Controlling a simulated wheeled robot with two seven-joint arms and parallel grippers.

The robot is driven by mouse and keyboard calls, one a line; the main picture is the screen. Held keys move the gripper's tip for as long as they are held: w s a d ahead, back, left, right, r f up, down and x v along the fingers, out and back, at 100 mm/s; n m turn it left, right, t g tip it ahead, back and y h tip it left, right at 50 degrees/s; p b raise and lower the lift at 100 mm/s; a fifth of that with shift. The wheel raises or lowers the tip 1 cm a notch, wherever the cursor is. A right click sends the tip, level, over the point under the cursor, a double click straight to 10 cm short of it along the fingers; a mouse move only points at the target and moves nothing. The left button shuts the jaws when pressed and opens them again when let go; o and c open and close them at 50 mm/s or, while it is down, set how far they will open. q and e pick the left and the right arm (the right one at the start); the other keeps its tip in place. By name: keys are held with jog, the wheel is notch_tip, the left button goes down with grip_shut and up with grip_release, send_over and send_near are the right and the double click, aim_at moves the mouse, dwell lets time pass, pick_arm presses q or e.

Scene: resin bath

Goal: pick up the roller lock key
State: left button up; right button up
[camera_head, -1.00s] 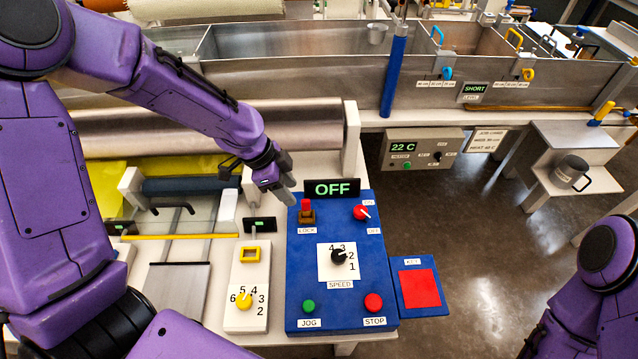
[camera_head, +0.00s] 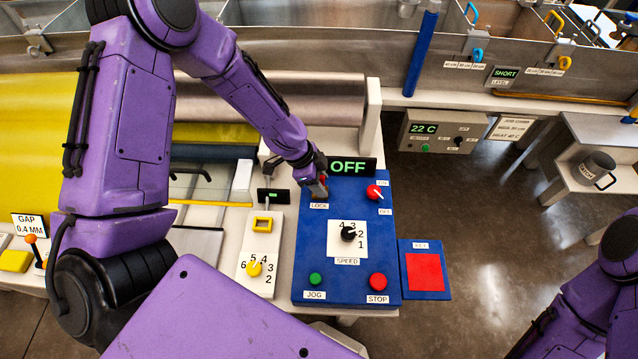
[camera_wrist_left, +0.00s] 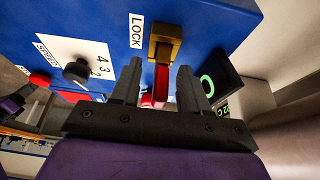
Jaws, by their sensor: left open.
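The roller lock key is red and sits in a brass lock on the blue control panel (camera_head: 300,262), by the LOCK label. In the left wrist view the red key (camera_wrist_left: 161,84) stands out of the brass lock (camera_wrist_left: 165,42). My left gripper (camera_wrist_left: 158,82) is open, with one finger on each side of the key. In the head view my left gripper (camera_head: 316,187) is at the lock and hides most of it. I cannot tell whether the fingers touch the key. My right arm shows at the lower right, but its gripper is out of view.
An OFF display (camera_head: 352,167) stands close behind the lock. A red on/off knob (camera_head: 375,192) is to its right. A blue KEY plate with a red pad (camera_head: 425,272) lies right of the panel. The speed dial (camera_head: 348,233) is nearer the front.

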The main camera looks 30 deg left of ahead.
pick_arm(q)
grip_shut()
jog(key=shift+r, duration=0.1)
